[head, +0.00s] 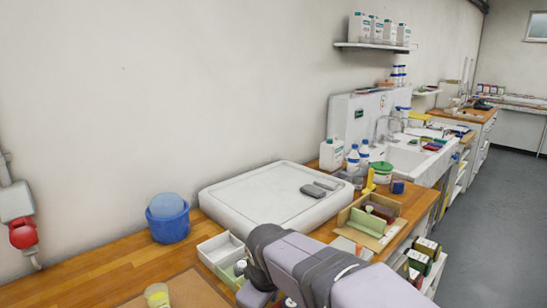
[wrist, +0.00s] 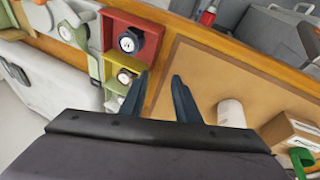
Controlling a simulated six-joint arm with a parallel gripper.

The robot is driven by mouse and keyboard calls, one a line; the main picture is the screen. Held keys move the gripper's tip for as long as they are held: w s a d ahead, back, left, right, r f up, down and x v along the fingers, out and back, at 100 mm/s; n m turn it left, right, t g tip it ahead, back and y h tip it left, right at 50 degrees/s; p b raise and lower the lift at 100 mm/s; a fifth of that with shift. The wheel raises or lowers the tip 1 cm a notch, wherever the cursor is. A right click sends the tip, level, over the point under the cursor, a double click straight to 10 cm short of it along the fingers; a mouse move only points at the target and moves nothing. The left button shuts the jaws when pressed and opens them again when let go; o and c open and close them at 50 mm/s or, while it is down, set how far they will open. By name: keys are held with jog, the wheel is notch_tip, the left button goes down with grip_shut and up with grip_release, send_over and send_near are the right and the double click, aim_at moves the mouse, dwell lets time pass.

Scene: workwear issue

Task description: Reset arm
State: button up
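My gripper (wrist: 160,76) shows in the wrist view as two dark fingers with a gap between the tips. It is open, and nothing shows between the fingers. It hangs over the tan mat (wrist: 205,65) and the wooden bench edge, close to a red bin (wrist: 107,32) that holds a dark round item (wrist: 130,40). In the head view my arm crosses the bottom right over the bench, and I cannot make out the fingertips there.
A white tray (head: 235,203), a blue bucket (head: 168,225) and an open cardboard box (head: 392,206) stand on the bench. In the wrist view, a white cylinder (wrist: 231,112) and a carton (wrist: 290,130) stand right of the fingers. Bare wood (head: 95,272) lies at the left.

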jog(key=s+d+f+m+g+p, duration=0.2)
jog(key=s+d+f+m+p, duration=0.15)
jog(key=s+d+m, duration=0.45)
jog(key=s+d+f+m+g+p, duration=0.35)
jog(key=s+d, duration=0.55)
jog(key=s, duration=0.3)
notch_tip(320, 180, up, 12)
jog(key=p, duration=1.1)
jog(key=shift+w+r+t+p, duration=0.25)
jog(key=shift+t+p, duration=0.1)
jog(key=shift+t, duration=0.1)
